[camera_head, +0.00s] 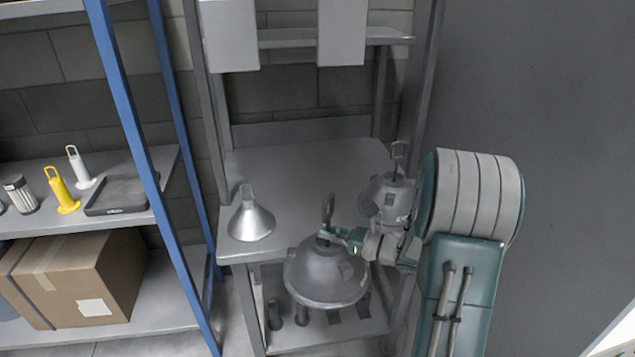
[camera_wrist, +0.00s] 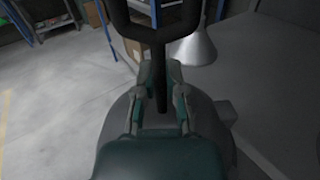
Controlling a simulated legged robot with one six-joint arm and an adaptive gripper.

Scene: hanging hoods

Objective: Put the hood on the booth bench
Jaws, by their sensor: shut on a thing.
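My gripper (camera_head: 337,236) is shut on the stem below the loop handle of a large grey hood (camera_head: 325,278). The hood hangs roughly upright, in front of the booth bench's (camera_head: 300,160) front edge in the head view. In the wrist view, the dark stem runs between my gripper's fingers (camera_wrist: 160,80), with the loop handle (camera_wrist: 155,30) above and the grey dome (camera_wrist: 207,130) below. A smaller silver hood (camera_head: 250,221) stands at the bench's left front corner. Another grey hood (camera_head: 390,190) is at its right, partly hidden by my arm.
The bench top is clear in its middle and back. Grey posts flank it, and a lower shelf (camera_head: 290,340) holds dark shapes. Left, a blue-framed rack (camera_head: 130,120) holds a yellow handled item (camera_head: 62,190), a black tray (camera_head: 117,195) and a cardboard box (camera_head: 85,275). A grey wall stands right.

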